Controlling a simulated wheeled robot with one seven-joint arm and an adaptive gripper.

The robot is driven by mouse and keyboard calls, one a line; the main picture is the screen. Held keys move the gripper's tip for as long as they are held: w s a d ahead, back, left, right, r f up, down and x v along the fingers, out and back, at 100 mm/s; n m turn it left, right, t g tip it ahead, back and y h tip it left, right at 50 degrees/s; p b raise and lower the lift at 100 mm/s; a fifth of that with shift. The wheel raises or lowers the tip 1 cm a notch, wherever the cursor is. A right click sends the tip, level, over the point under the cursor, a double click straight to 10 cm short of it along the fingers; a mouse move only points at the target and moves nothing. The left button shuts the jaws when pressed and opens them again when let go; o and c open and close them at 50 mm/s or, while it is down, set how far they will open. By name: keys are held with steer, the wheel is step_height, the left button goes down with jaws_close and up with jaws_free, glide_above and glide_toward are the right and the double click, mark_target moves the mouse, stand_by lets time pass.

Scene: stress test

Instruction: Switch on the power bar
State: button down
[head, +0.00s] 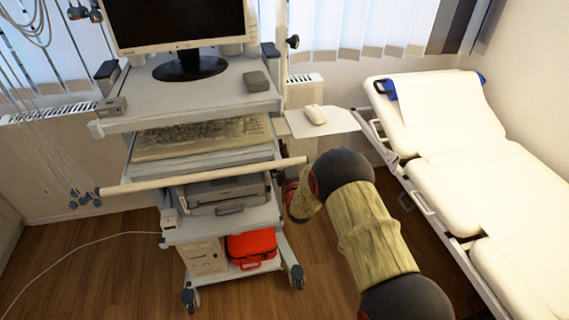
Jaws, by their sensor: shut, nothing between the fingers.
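I cannot pick out a power bar for certain. A small white box (168,218) sits at the left front edge of the cart's lower shelf, with a white cable running near it to the left; I cannot tell what it is. My arm, with wood-textured links and dark joints, reaches up from the bottom right and bends beside the cart's right side. My gripper cannot be made out; the bent arm hides the area beyond its end, where only dark and reddish parts show.
A wheeled cart (190,113) carries a monitor (180,20), keyboard (200,137), printer (225,195) and red case (252,248). A mouse (315,114) lies on its side tray (345,122). A white examination bed (470,165) stands right. Cables (50,140) hang left. Wooden floor (90,265) is open at front left.

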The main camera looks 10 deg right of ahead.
steer(key=w, duration=0.2)
steer(key=w+b, duration=0.1)
steer(key=shift+r, duration=0.25)
steer(key=shift+r, duration=0.1)
